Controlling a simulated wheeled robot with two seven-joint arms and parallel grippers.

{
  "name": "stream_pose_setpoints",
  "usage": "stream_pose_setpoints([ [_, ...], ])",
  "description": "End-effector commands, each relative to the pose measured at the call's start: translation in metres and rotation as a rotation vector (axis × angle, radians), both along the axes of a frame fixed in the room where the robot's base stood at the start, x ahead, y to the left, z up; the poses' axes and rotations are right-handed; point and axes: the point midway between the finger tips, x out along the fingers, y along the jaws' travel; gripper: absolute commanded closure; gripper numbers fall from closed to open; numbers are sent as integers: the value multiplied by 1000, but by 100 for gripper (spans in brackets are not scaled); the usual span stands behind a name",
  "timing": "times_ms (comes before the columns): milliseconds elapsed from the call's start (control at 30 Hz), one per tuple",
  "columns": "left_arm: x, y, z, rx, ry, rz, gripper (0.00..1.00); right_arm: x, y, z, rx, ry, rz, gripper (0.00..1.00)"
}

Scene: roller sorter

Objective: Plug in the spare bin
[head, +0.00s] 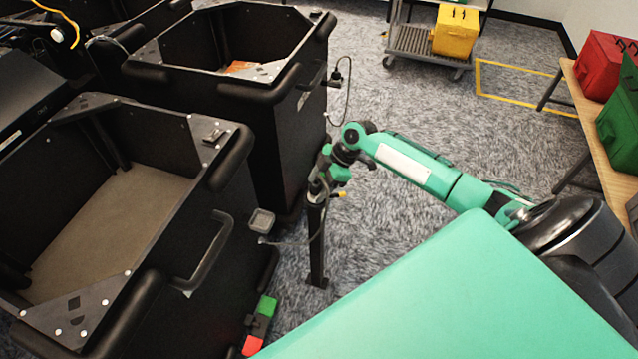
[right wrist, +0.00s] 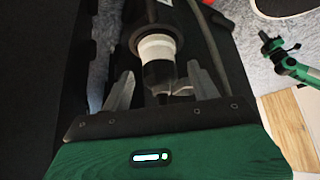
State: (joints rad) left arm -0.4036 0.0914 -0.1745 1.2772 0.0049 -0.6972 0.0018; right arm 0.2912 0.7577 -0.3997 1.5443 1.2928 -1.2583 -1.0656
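A near black bin (head: 215,255) with an empty beige floor stands at the left. A second black bin (head: 275,115) behind it holds a few orange and pale items. A thin black post (head: 317,250) stands beside the near bin. A cord (head: 295,242) runs between the post and the near bin's side. My right gripper (head: 322,178) is at the post's top. In the right wrist view its two fingers (right wrist: 158,90) stand apart on either side of a dark plug-like part with a white collar (right wrist: 157,45). A gap shows at the left finger. My left gripper is not seen.
A dark plug (head: 336,76) with a looping cord is at the far bin's corner. A grey square box (head: 262,221) sits on the near bin's side. A cart with a yellow bin (head: 455,32) stands at the back.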

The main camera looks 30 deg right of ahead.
Motion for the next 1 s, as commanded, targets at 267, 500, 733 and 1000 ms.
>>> stream_pose_setpoints([
  [267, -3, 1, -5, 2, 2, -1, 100, 0, 0, 0, 0, 0, 0, 39],
  [500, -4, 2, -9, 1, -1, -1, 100, -6, -20, 30, -4, -3, 1, 39],
  [733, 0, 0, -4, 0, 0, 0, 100, -15, -48, 76, -4, -2, -1, 39],
  [1000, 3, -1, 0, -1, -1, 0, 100, -22, -68, 110, -1, 0, 0, 39],
])
